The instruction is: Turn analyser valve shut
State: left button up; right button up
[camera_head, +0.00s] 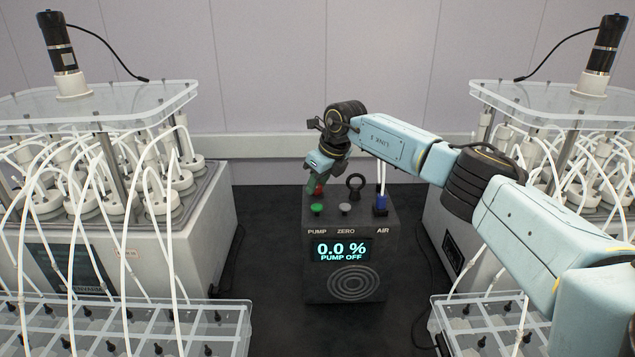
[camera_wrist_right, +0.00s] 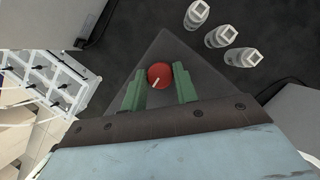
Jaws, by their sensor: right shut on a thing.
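The analyser (camera_head: 345,250) is a dark box between the two reactor units, its display reading 0.0 % and PUMP OFF. My right gripper (camera_head: 316,190) reaches down over the back left of its top. A red knob (camera_head: 319,189) shows there, partly hidden by the green fingers. In the right wrist view my right gripper (camera_wrist_right: 160,88) has its green fingers on either side of the round red knob (camera_wrist_right: 159,75), shut on it. A short white line on the knob slants from lower left to upper right. My left gripper is not in view.
Reactor units stand left (camera_head: 190,240) and right (camera_head: 455,225). Clear racks (camera_head: 235,310) stand in front. Dark surface around the analyser is clear.

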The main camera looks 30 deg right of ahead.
jog(key=n+y, duration=0.1)
jog(key=n, duration=0.2)
jog(key=shift+w+d+n+g, duration=0.1)
jog(key=shift+n+g, duration=0.2)
jog(key=shift+n+g+y+b, duration=0.55)
jog(key=shift+n+b, duration=0.3)
jog(key=shift+n, duration=1.45)
jog(key=o, duration=1)
jog(key=shift+d+r, duration=0.1)
